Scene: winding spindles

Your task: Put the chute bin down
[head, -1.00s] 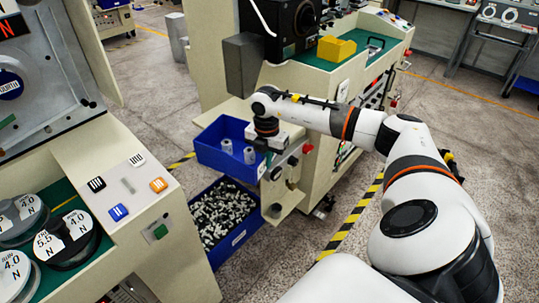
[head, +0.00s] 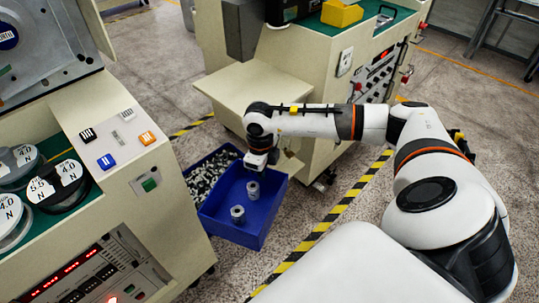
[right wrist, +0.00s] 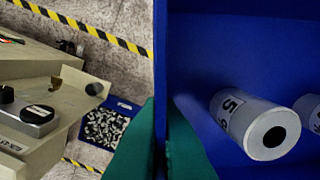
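The chute bin (head: 230,233) is a blue open box with two grey spindles inside, one (head: 253,190) near the gripper and one (head: 238,214) nearer me. My right gripper (head: 258,165) is at the bin's far edge. In the right wrist view its green fingers (right wrist: 160,135) close on the thin wall of the bin (right wrist: 230,45), with a spindle (right wrist: 262,125) lying or leaning inside. The bin appears held in the air; its underside is hidden, so I cannot tell its height. My left gripper is not in view.
A blue crate of small parts (head: 203,173) lies on the floor behind the bin and partly hidden by it. A beige machine with a ledge (head: 238,88) stands behind. A console (head: 125,165) is close on the left. Open floor with a striped line (head: 330,218) lies right.

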